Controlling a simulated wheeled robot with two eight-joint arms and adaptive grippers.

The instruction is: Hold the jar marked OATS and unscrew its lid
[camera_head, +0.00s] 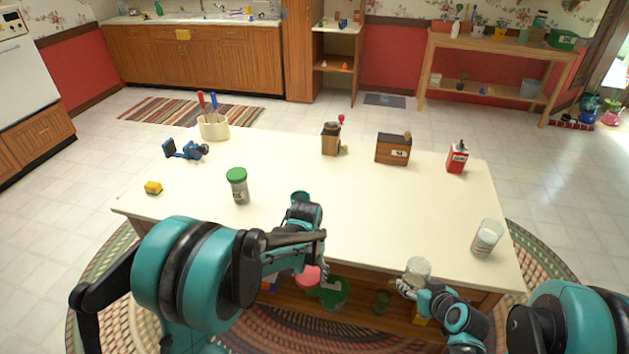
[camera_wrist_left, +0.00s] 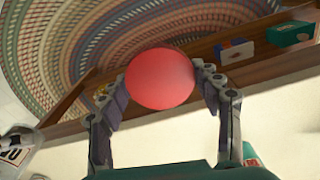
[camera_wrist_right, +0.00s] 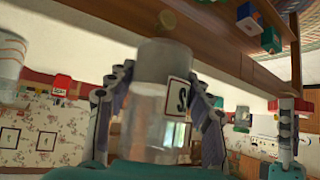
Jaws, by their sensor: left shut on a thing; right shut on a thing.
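My left gripper (camera_wrist_left: 163,72) is shut on a round red lid (camera_wrist_left: 160,88), held in front of the table's near edge. The lid also shows in the head view (camera_head: 306,277). My right gripper (camera_wrist_right: 161,80) is shut on a clear glass jar (camera_wrist_right: 147,130) with greyish contents. Its label (camera_wrist_right: 178,97) is only partly in view there, with one letter like S. In the head view the jar (camera_head: 418,267) is right of the lid and well apart from it, at the table's near edge. No lid shows on the jar. Part of its label shows in the left wrist view (camera_wrist_left: 11,156).
On the table (camera_head: 370,225) stand a green-lidded jar (camera_head: 238,188), a glass with white contents (camera_head: 486,240), a wooden grinder (camera_head: 331,138), a wooden box (camera_head: 392,149), a red tin (camera_head: 457,158) and a utensil crock (camera_head: 214,127). The table's middle is clear. A lower shelf holds more items.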

